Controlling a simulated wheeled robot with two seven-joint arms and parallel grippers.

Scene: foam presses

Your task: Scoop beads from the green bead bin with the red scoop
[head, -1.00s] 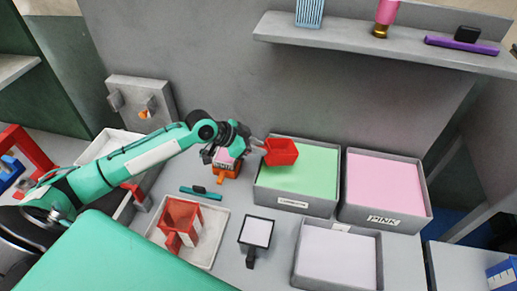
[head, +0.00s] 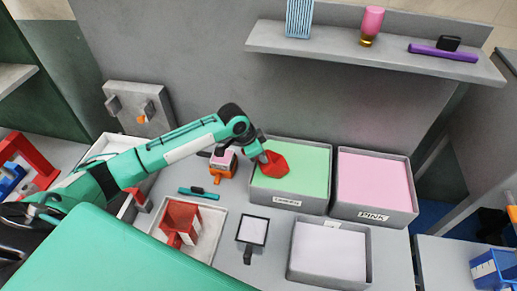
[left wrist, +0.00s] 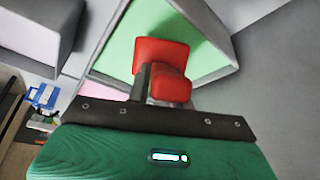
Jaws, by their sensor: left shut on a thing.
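The red scoop (head: 275,165) is at the left part of the green bead bin (head: 312,180), tilted down at the green beads. Whether its lip is in the beads I cannot tell. My left gripper (head: 262,157) is shut on the scoop's handle. In the left wrist view the scoop (left wrist: 160,55) shows in front of the gripper (left wrist: 158,85), with the green bin (left wrist: 205,75) behind it. My right gripper is not in view.
The pink bin (head: 375,185) stands right of the green one, and a white-filled bin (head: 330,250) is in front. A white tray (head: 208,238) holds a red funnel-like part (head: 182,218). A shelf (head: 380,55) runs above the bins.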

